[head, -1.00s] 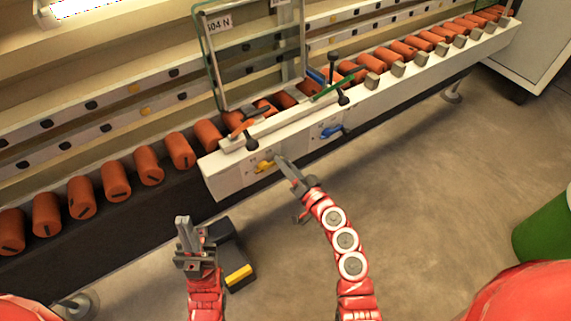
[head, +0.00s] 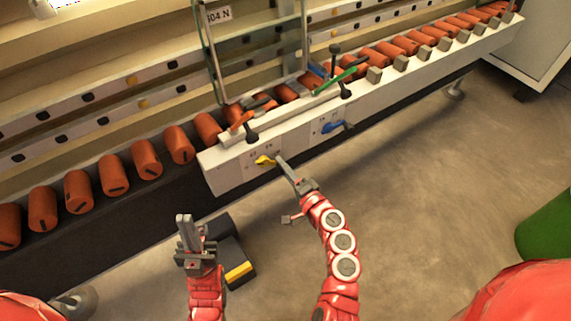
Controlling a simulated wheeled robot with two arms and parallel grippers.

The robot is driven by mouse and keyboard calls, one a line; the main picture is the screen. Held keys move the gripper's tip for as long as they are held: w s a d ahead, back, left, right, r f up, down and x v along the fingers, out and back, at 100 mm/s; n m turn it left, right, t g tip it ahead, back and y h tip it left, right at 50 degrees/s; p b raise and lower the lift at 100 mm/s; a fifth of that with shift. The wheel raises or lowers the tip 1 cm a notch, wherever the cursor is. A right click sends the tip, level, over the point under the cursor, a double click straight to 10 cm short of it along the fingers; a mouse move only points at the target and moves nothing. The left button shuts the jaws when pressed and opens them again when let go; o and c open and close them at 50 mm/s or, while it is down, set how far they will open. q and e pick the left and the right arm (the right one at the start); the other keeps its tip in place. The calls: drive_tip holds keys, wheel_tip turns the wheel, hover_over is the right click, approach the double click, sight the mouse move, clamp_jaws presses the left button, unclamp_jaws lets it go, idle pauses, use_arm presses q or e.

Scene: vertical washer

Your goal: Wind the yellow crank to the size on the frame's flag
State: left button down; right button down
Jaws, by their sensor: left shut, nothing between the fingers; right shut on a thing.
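The yellow crank (head: 264,161) is on the front of the white rail, left of a blue crank (head: 332,126). My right gripper (head: 282,160) is shut at the yellow crank's right end; its fingers hide the part they hold. My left gripper (head: 184,222) is shut and empty, pointing up, below and left of the rail. A glass frame (head: 213,62) stands upright behind the rail. Its white flag (head: 219,15) reads about "04 N", with the first character unclear. The small marks by the crank are too small to read.
Orange rollers (head: 146,159) line the conveyor on both sides. Dark knobs (head: 251,134) and a green bar (head: 334,82) sit on top of the rail. A black and yellow object (head: 236,265) is by my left gripper. A green bin (head: 546,228) stands at right.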

drive_tip(key=m, duration=0.1)
drive_tip(key=a+f+m, duration=0.1)
drive_tip(key=shift+s+f+m, duration=0.2)
drive_tip(key=shift+s+m, duration=0.1)
drive_tip(key=shift+s+a+f+m, duration=0.1)
drive_tip(key=shift+a+f+m, duration=0.1)
drive_tip(key=shift+m, duration=0.35)
drive_tip(key=shift+s+a+f+m, duration=0.1)
drive_tip(key=shift+a+m, duration=0.05)
drive_tip(key=shift+m, duration=0.4)
drive_tip(key=c, duration=0.6)
unclamp_jaws()
drive_tip(key=shift+r, duration=0.1)
drive_tip(key=shift+p+v, duration=0.3)
drive_tip(key=shift+v, duration=8.45)
